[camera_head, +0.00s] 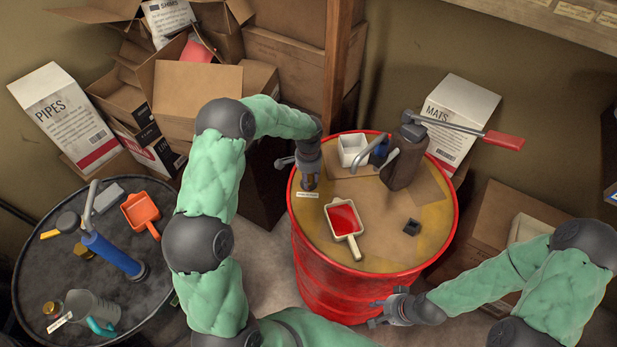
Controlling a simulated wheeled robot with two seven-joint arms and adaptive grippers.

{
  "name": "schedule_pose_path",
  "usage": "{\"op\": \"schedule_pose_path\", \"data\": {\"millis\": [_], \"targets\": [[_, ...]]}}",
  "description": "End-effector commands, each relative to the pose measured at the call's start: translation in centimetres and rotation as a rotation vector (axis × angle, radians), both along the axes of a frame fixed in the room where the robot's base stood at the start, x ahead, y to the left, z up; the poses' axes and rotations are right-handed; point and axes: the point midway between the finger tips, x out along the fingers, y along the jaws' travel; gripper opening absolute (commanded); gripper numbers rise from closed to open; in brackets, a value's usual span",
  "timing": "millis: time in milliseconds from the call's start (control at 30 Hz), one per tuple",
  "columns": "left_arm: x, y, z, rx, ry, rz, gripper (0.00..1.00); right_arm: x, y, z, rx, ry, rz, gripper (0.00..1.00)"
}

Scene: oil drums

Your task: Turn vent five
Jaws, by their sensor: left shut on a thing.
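The red oil drum (325,265) stands in the middle with a yellowish, cluttered top. My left gripper (309,184) points down at the left edge of this top. It is shut on a small brass-coloured vent, mostly hidden between the fingers. A small white label (307,195) lies just in front of it; its text is too small to read. My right gripper (376,312) is in front of the drum, lower than its top, with its fingers apart and empty.
On the red drum are a tray with red contents (343,220), a white container (353,149), a brown can (405,160) and a small black block (412,227). A black drum (90,265) at left holds a blue pump (112,252) and jug (90,306). Boxes stand behind.

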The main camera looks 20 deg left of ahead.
Motion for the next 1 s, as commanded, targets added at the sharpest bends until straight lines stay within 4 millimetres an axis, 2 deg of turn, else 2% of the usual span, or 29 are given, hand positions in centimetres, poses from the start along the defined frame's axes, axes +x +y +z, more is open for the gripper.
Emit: {"op": "schedule_pose_path", "data": {"millis": [167, 200, 267, 667, 833, 1000], "targets": [[0.2, 0.0, 0.1, 0.0, -0.007, -0.001, 0.02, 0.0, 0.0, 0.0, 0.0, 0.0, 0.0, 0.4], [0.2, 0.0, 0.1, 0.001, -0.007, -0.001, 0.4, 0.0, 0.0, 0.0, 0.0, 0.0, 0.0, 0.4], [0.2, 0.0, 0.1, 0.0, -0.007, -0.001, 0.57, 0.0, 0.0, 0.0, 0.0, 0.0, 0.0, 0.4], [0.1, 0.0, 0.3, 0.001, -0.003, 0.0, 0.59, 0.0, 0.0, 0.0, 0.0, 0.0, 0.0, 0.4], [0.2, 0.0, 2.4, 0.001, -0.006, -0.001, 0.59, 0.0, 0.0, 0.0, 0.0, 0.0, 0.0, 0.4], [0.2, 0.0, 5.8, 0.001, -0.008, 0.001, 0.59, 0.0, 0.0, 0.0, 0.0, 0.0, 0.0, 0.4]]}}
